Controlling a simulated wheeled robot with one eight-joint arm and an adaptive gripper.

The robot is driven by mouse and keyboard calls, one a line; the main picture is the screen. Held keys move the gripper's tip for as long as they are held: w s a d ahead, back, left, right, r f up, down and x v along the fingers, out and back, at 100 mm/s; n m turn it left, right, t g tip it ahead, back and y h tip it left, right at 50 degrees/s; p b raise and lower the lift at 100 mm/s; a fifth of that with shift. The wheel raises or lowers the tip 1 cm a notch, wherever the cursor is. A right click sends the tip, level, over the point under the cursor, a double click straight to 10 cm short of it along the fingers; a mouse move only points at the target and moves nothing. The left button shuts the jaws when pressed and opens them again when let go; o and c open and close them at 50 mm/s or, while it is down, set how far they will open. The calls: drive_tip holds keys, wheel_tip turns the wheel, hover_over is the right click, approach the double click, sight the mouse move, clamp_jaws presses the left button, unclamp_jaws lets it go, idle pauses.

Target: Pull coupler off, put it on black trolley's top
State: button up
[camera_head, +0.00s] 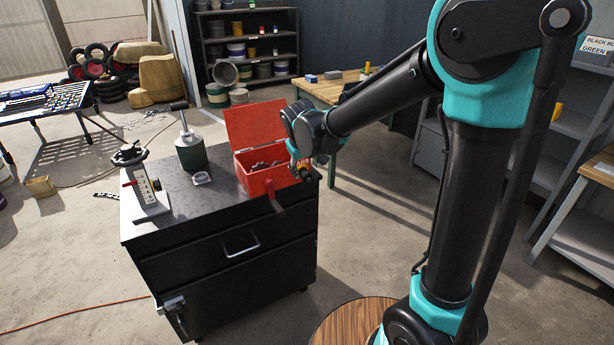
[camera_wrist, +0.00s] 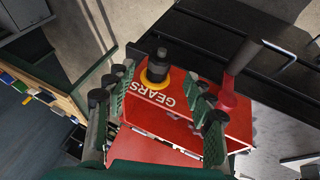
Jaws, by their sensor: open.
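The coupler, which I take to be the black cylinder with a yellow ring (camera_wrist: 157,66), sits against the red box face lettered "GEARS" in the wrist view. Its black and yellow end shows small beside my gripper in the head view (camera_head: 304,172). My gripper (camera_wrist: 160,84) is open, its green fingers on either side of the coupler's near side; I cannot tell whether they touch it. In the head view my gripper (camera_head: 298,155) is at the right side of the red box. The black trolley (camera_head: 225,250) carries the box on its dark top (camera_head: 205,205).
The red box (camera_head: 256,178) has its lid up and a red crank with a dark handle (camera_head: 276,200). A grey scaled stand (camera_head: 148,192), a green pump can (camera_head: 190,150) and a small clear dish (camera_head: 202,178) share the top. The top's front middle is clear.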

sight(307, 175)
drive_tip(key=shift+x, duration=3.2)
clamp_jaws()
